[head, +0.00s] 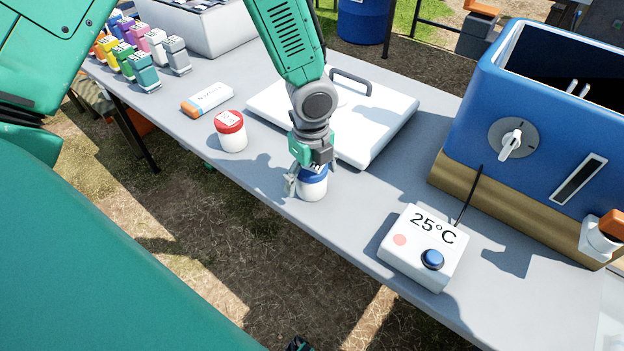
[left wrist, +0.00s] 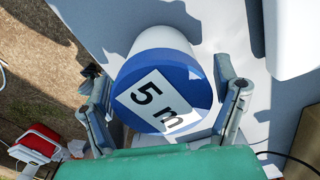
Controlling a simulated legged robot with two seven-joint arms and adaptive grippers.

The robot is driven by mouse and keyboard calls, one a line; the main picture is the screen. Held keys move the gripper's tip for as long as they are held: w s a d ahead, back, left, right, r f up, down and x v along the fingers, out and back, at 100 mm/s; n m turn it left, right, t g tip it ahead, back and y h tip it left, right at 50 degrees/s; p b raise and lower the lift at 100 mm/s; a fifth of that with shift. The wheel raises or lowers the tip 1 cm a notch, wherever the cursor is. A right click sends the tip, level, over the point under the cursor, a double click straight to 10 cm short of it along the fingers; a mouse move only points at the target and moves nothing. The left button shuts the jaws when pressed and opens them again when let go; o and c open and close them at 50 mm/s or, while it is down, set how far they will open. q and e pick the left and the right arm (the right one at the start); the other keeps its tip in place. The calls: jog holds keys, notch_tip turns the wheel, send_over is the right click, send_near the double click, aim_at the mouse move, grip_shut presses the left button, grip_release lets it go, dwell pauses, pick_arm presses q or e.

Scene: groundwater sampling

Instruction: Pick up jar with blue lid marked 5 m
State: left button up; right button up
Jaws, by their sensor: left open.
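The jar with the blue lid marked 5 m (head: 313,186) stands on the grey table near its front edge, white below the lid. In the left wrist view its blue lid (left wrist: 165,93) faces the camera and the "5 m" label is readable. My left gripper (head: 310,180) is over the jar from above. Its two fingers are apart, one on each side of the lid, and it also shows in the left wrist view (left wrist: 165,112). I cannot tell whether a finger touches the jar. My right gripper is not in clear view.
A red-lidded white jar (head: 231,132) stands to the left. A white flat case (head: 385,133) lies behind the gripper. A 25°C control box (head: 423,247) and a large blue tank (head: 540,130) are to the right. Coloured bottles (head: 144,73) stand at the far left.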

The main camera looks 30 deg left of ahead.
pick_arm(q)
jog(key=shift+a, duration=0.3)
jog(key=shift+c, duration=0.8)
jog(key=shift+a, duration=0.25)
jog(key=c, duration=1.3)
